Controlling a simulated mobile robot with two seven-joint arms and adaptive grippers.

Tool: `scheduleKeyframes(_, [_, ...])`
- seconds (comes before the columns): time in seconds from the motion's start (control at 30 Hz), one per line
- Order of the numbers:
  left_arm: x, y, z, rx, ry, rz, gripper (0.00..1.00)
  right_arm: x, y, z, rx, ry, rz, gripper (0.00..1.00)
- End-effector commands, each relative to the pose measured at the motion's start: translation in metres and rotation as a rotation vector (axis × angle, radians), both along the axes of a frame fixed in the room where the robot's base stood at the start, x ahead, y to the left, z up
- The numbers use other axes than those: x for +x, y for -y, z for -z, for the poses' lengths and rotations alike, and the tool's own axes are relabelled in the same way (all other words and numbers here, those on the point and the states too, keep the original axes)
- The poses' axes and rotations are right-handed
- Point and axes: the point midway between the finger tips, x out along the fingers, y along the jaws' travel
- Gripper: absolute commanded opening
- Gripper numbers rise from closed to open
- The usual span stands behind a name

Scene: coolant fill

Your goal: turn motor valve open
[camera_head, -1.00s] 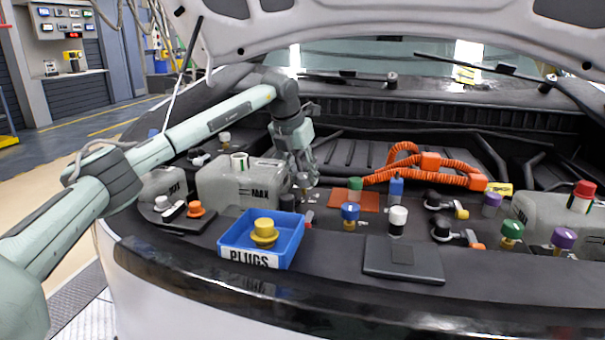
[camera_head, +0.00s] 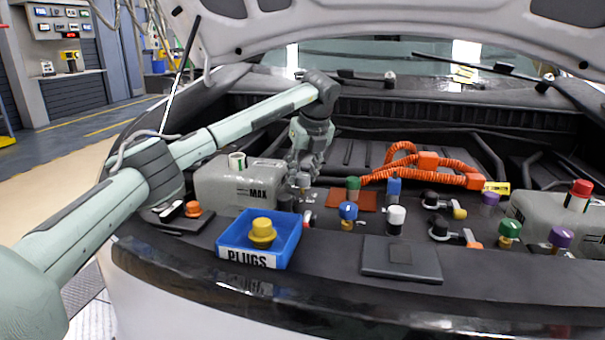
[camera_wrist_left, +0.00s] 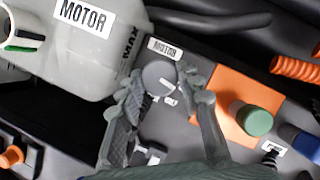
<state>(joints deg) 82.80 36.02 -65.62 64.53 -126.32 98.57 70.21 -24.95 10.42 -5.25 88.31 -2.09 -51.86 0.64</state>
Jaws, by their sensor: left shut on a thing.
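The motor valve is a grey round knob (camera_wrist_left: 157,74) beside a small label reading MOTOR (camera_wrist_left: 165,49) in the left wrist view. My left gripper (camera_wrist_left: 161,88) has its two fingers on either side of the knob and is shut on it. In the head view my left gripper (camera_head: 304,168) points down at the grey knob (camera_head: 303,181), right of the coolant tank marked MAX (camera_head: 238,187). The tank carries a large MOTOR label in the wrist view (camera_wrist_left: 84,14). The fingers hide part of the knob. My right gripper is not in view.
A blue PLUGS tray (camera_head: 226,238) with a yellow plug (camera_head: 262,231) stands in front. An orange plate (camera_wrist_left: 268,97) with a green-capped fitting (camera_wrist_left: 250,118) lies close right of the gripper. Orange hoses (camera_head: 408,158) and several coloured caps lie further right. The raised hood hangs overhead.

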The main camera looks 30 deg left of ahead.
Motion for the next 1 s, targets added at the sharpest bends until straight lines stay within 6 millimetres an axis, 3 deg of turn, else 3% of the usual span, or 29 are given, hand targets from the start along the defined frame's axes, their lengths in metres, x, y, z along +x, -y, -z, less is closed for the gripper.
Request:
scheduleKeyframes(0.4, [0.0012, 0.0009, -0.0007, -0.001, 0.002, -0.172, 0.06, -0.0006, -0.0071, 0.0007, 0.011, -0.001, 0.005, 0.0])
scheduleKeyframes(0.93, [0.0011, 0.0005, -0.0006, -0.001, 0.001, -0.192, 0.06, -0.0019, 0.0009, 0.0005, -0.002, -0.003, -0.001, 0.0])
scheduleKeyframes(0.97, [0.0011, 0.0005, -0.0006, -0.001, 0.001, -0.192, 0.38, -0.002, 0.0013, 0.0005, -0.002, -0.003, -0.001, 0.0])
scheduleKeyframes(1.0, [0.0011, 0.0005, -0.0006, -0.001, 0.001, -0.192, 0.43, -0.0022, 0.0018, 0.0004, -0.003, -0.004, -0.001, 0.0])
